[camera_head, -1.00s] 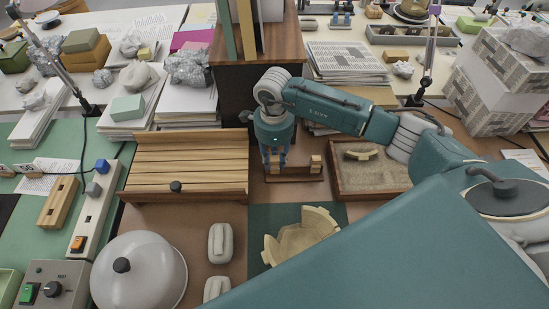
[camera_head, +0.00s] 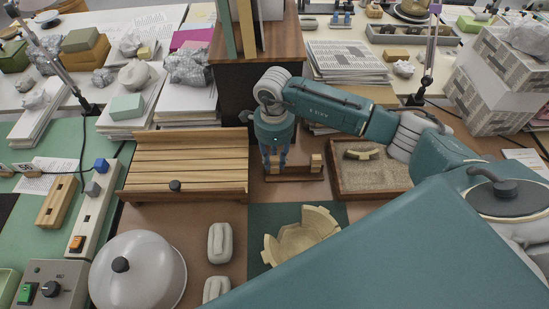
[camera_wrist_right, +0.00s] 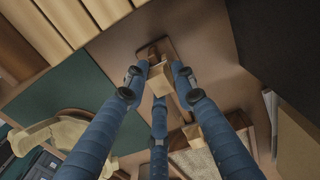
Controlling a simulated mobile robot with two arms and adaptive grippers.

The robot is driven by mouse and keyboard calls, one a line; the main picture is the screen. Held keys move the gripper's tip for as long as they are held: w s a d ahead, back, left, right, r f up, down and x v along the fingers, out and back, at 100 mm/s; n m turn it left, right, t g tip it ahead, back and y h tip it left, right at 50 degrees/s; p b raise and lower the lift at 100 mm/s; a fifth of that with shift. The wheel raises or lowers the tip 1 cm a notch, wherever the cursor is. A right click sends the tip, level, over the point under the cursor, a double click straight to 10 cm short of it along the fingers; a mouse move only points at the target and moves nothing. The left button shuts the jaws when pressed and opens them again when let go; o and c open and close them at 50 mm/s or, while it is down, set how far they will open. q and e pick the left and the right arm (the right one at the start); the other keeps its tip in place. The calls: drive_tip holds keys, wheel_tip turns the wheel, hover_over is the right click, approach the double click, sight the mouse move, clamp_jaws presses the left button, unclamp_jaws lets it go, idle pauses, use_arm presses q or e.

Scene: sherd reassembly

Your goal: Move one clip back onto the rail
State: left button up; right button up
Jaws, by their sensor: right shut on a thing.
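The rail (camera_head: 298,178) is a low dark-wood bar on the brown worktop, behind the green mat. My right gripper (camera_head: 275,166) points down at the rail's left end. In the right wrist view its blue fingers (camera_wrist_right: 160,78) are shut on a pale wooden clip (camera_wrist_right: 161,84), at the dark-wood rail (camera_wrist_right: 149,52). I cannot tell whether the held clip is fully seated. Another pale clip (camera_head: 316,163) stands at the rail's right end. My left gripper is not in view.
A slatted wooden rack (camera_head: 190,158) stands left of the rail. A sand tray (camera_head: 370,178) with a curved sherd is close on the right. A partly assembled bowl (camera_head: 300,236) lies on the green mat (camera_head: 262,216) in front. A dark wooden cabinet (camera_head: 250,85) stands behind.

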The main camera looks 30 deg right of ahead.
drive_tip(key=o, duration=0.8)
wheel_tip(320, 180, up, 12)
idle(0.4)
